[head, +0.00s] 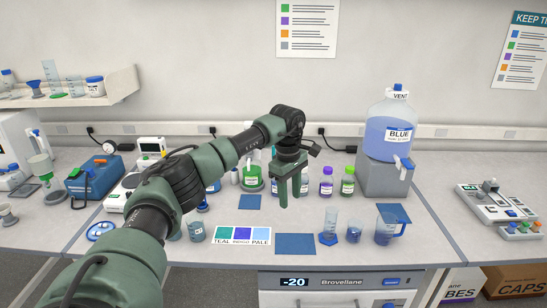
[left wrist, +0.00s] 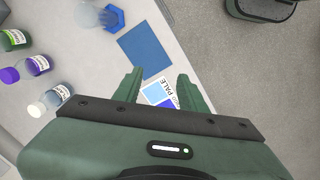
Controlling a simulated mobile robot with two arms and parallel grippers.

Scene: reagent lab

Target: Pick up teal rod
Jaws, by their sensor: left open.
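I cannot make out a teal rod in either view; my left arm covers part of the bench. A colour card (head: 241,243) with patches marked TEAL, INDIGO and PALE lies near the front of the bench. My left gripper (head: 289,198) points down, open and empty, above the middle of the bench. In the left wrist view its fingers (left wrist: 160,77) are apart, with part of the card (left wrist: 155,91) between and below them. My right gripper is in neither view.
Purple (head: 326,186) and green (head: 348,185) bottles stand right of my gripper. A blue mat (head: 295,244), a measuring cylinder (head: 330,224) and a jug (head: 386,232) are near the front edge. A large blue carboy (head: 388,142) stands at the back right.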

